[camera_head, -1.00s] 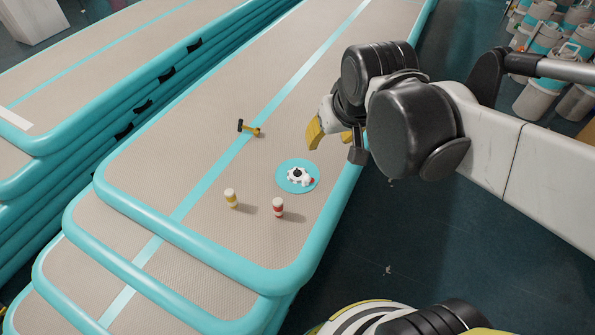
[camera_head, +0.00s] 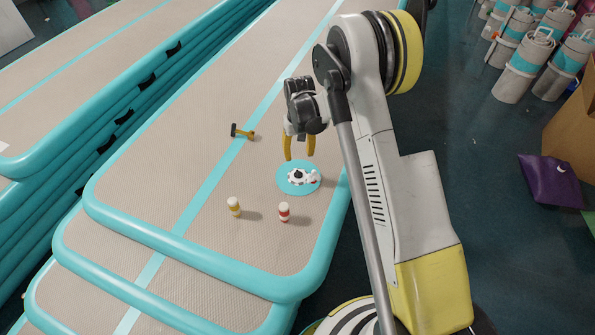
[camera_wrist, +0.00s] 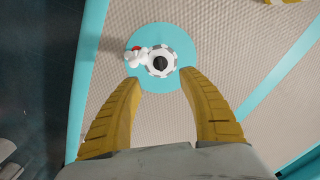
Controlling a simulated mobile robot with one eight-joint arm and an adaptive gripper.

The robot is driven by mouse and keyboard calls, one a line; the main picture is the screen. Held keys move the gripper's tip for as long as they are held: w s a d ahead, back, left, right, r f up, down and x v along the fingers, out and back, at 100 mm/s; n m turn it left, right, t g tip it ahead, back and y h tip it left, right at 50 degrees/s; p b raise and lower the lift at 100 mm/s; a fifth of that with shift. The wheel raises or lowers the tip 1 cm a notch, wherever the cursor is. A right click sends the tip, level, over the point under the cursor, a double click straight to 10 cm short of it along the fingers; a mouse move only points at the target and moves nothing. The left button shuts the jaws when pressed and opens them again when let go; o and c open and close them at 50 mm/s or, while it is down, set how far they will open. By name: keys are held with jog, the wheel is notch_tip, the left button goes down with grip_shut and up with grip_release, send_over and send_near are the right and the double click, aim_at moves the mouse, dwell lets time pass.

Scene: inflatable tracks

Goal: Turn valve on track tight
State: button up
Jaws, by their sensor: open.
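The valve (camera_head: 297,176) is a white notched ring with a dark centre on a round turquoise patch (camera_head: 287,187) of the top track (camera_head: 200,205). A small white part with a bit of red sits beside the ring. In the wrist view the valve (camera_wrist: 171,62) lies just beyond my fingertips, with the white and red part to its left. My gripper (camera_head: 299,157) is open and empty, its yellow fingers pointing down above the patch's far side. In the wrist view my gripper (camera_wrist: 168,88) has its fingers spread wide, apart from the valve.
A white-and-yellow bottle (camera_head: 234,207) and a white-and-red bottle (camera_head: 284,212) stand nearer the track's front. A black-and-yellow tool (camera_head: 242,132) lies left of my gripper.

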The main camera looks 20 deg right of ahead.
aim_at(299, 174)
notch_tip(299, 174, down, 12)
jog(key=b, duration=0.4)
jog(key=shift+r, duration=0.25)
grip_shut()
